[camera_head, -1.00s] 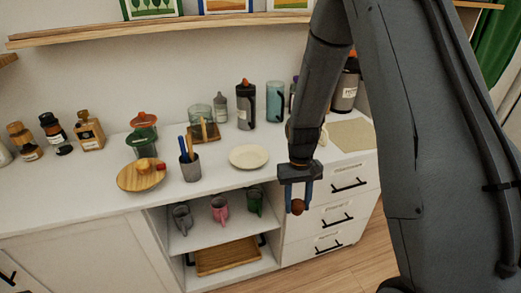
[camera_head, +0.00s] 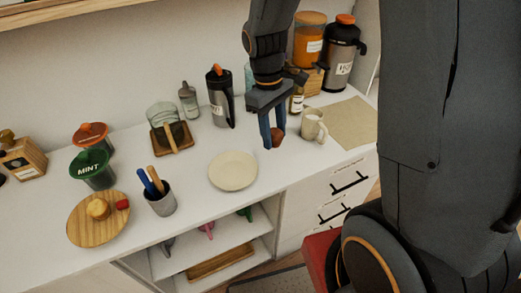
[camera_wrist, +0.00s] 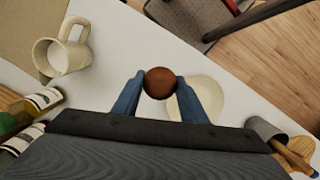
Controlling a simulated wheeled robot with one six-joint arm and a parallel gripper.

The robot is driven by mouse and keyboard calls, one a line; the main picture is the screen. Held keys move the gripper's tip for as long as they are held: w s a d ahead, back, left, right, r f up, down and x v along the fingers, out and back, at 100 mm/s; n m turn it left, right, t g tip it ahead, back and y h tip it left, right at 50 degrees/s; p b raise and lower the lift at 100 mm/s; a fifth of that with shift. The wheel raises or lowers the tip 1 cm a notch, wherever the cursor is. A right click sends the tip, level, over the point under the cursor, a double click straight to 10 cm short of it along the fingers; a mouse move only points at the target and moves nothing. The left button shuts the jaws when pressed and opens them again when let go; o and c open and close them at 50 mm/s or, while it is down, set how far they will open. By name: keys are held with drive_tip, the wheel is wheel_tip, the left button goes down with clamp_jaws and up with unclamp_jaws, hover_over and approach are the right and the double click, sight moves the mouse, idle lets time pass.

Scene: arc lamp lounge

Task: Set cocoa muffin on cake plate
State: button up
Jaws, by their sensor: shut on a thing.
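The cocoa muffin (camera_head: 277,137) is a small round brown thing held between the blue fingers of my gripper (camera_head: 272,135). In the wrist view the muffin (camera_wrist: 160,83) sits between the two fingertips (camera_wrist: 160,88). The cake plate (camera_head: 233,171) is a round cream plate, bare, on the white counter to the left of my gripper. In the wrist view the plate (camera_wrist: 208,97) shows partly behind the right finger. The muffin looks to be above the counter, apart from the plate; its exact height is hard to tell.
A cream mug (camera_head: 314,126) stands just right of my gripper. A cup with utensils (camera_head: 161,200) and a wooden board (camera_head: 84,233) with food stand left of the plate. Bottles (camera_head: 221,97) line the back. A red chair (camera_head: 318,256) is in front of the counter.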

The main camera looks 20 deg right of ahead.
sight(273, 166)
drive_tip(key=shift+f+p, duration=0.8)
drive_tip(key=shift+f, duration=3.95)
drive_tip(key=o, duration=1)
drive_tip(key=shift+f, duration=0.1)
